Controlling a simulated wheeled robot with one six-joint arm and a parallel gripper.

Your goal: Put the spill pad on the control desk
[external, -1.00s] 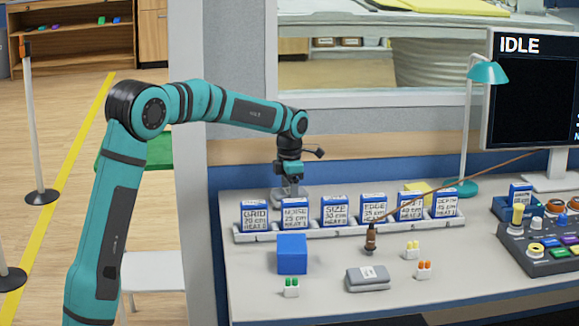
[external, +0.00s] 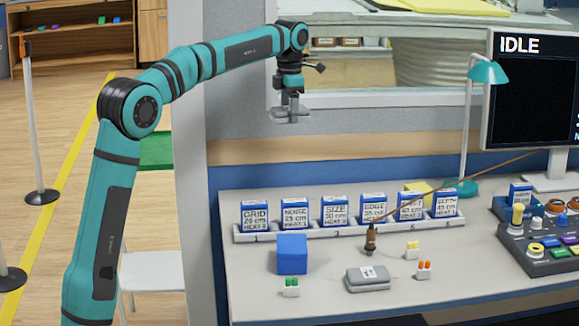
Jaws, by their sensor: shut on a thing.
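My gripper (external: 291,108) is high above the back left of the control desk (external: 340,250), in front of the window's lower left corner. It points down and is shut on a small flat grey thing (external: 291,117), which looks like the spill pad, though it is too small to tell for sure. It hangs well clear of the desk and the boxes. A grey folded, pad-like bundle (external: 367,279) with a white label lies near the desk's front edge.
A row of labelled blue-and-white boxes (external: 335,212) stands in a grey rack. A teal lamp (external: 488,73), monitor (external: 535,95) and control panel (external: 545,245) are right.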

